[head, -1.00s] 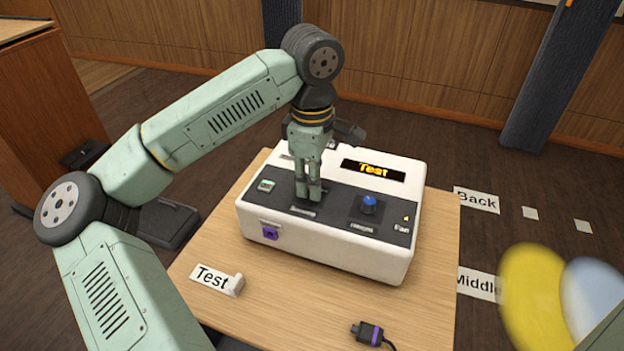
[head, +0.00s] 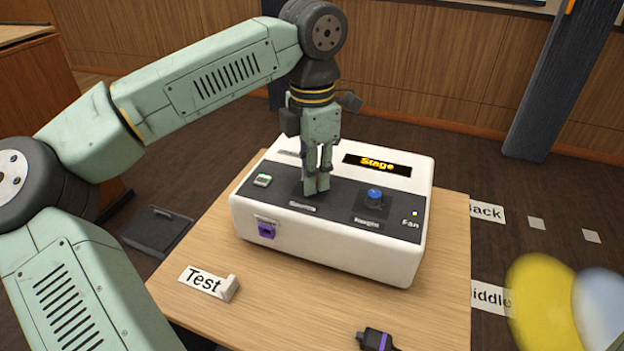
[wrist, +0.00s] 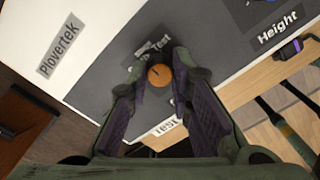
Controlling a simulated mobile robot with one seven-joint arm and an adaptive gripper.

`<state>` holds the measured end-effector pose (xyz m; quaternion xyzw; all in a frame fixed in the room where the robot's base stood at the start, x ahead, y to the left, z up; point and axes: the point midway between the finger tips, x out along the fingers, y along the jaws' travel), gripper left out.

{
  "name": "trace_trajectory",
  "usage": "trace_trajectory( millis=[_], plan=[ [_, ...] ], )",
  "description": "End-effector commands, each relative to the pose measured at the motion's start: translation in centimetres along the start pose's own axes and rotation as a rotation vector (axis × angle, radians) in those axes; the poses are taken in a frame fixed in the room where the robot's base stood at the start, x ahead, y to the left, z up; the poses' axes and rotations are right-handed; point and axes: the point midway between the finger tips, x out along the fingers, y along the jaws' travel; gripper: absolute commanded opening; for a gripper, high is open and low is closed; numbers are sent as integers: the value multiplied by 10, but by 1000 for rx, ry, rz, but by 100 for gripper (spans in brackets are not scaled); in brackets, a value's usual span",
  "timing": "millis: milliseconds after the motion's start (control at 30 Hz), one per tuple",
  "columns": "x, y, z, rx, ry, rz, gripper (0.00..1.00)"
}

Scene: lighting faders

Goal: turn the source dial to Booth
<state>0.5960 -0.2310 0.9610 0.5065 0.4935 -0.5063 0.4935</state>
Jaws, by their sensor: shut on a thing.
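The source dial (wrist: 160,76) shows in the wrist view as a round orange-brown knob with a dark pointer line. My gripper (wrist: 159,78) is shut on it, one finger on each side. In the head view my gripper (head: 316,185) points down at the panel above the Source label (head: 302,206), and its fingers hide the dial. The white console (head: 330,250) has a display (head: 377,164) that reads "Stage". The dial's printed positions are mostly hidden; "Test" can be read beside it in the wrist view. I cannot make out Booth.
A purple socket (head: 267,231) is on the console's front. A Test card (head: 203,281) and a dark plug (head: 374,340) lie on the wooden table (head: 290,310).

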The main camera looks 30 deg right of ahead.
Motion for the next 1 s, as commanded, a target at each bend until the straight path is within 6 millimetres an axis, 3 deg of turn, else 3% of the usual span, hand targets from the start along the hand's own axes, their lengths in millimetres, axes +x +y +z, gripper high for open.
trace_trajectory(
  millis=[600,1000],
  plan=[
    [1,0,0,-552,1,1,0],
    [0,0,0,-738,0,0,0]
  ],
)
